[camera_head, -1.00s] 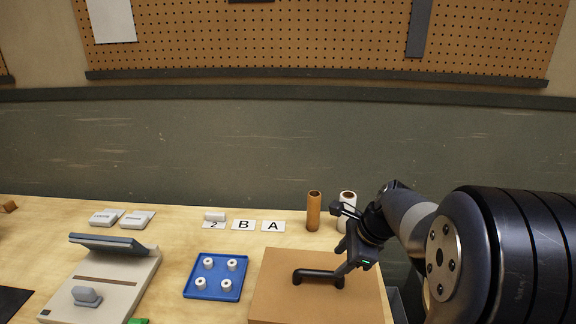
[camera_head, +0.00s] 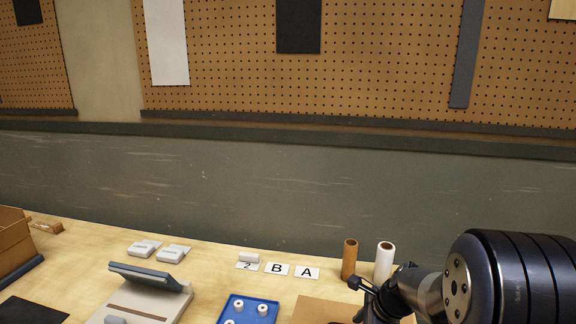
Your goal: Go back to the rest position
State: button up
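My gripper (camera_head: 368,314) is at the bottom edge of the head view, to the right of the middle, and its fingertips are mostly cut off. Whether it is open or shut does not show. It is by the far right part of a brown board or box top (camera_head: 318,309), whose near part is out of view. The black handle on that top is not in view now. My arm reaches in from the right.
A brown tube (camera_head: 349,260) and a white tube (camera_head: 384,262) stand behind my gripper. Cards B (camera_head: 277,269) and A (camera_head: 307,272) lie left of them. A blue tray (camera_head: 234,301) holds white pegs. A grey device (camera_head: 150,290) stands left. Bare table lies between.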

jog(key=shift+f, duration=0.1)
jog(key=shift+f+b, duration=0.4)
jog(key=shift+f, duration=0.05)
jog(key=v, duration=1.1)
jog(key=x, duration=1.1)
jog(key=shift+a+f, duration=0.1)
jog(key=shift+f, duration=0.05)
notch_tip(320, 180, up, 9)
jog(key=p, duration=0.5)
